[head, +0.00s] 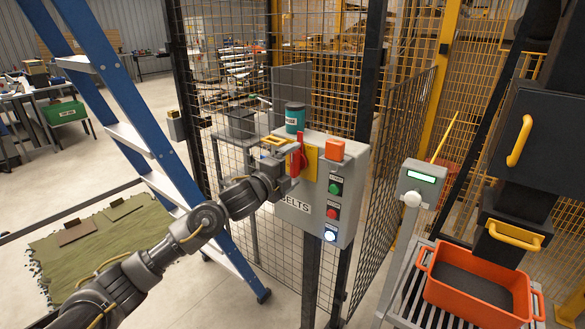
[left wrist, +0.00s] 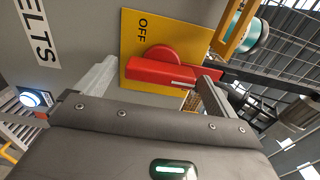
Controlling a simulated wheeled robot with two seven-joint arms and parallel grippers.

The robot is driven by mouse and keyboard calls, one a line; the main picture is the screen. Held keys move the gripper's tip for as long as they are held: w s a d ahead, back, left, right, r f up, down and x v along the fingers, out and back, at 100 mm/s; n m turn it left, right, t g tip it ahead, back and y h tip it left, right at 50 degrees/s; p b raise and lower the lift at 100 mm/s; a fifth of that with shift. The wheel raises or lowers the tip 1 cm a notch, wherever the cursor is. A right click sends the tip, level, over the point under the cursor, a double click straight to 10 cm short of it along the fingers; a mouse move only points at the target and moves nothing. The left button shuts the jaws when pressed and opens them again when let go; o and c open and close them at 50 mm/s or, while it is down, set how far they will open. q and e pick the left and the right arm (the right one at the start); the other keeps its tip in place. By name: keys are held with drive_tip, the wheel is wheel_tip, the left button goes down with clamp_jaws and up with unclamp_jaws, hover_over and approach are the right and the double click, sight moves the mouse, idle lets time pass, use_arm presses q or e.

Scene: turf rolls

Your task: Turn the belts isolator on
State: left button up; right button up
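The grey belts isolator box (head: 292,218), lettered BELTS, is fixed to the mesh fence. Its red handle (head: 297,160) sits on a yellow plate (head: 311,163). In the left wrist view, the red handle (left wrist: 165,75) lies across the picture, and the word OFF shows on the yellow plate (left wrist: 185,35) beside it. My left gripper (head: 285,170) is at the handle in the head view. In the left wrist view its fingers (left wrist: 160,85) are spread, one near each end of the handle. Whether they touch it, I cannot tell. My right gripper is out of view.
The box carries a green button (head: 335,188), a red button (head: 332,211) and a lit lamp (head: 330,236). A teal can (head: 295,117) and an orange block (head: 335,150) are on top. A blue ladder (head: 135,135) stands left. An orange crate (head: 437,289) is at right.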

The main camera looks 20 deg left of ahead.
use_arm(q)
drive_tip(key=shift+a, duration=0.1)
drive_tip(key=shift+s+a+f, duration=0.1)
drive_tip(key=shift+s, duration=0.2)
drive_tip(key=b+v, duration=0.2)
drive_tip(key=v, duration=0.8)
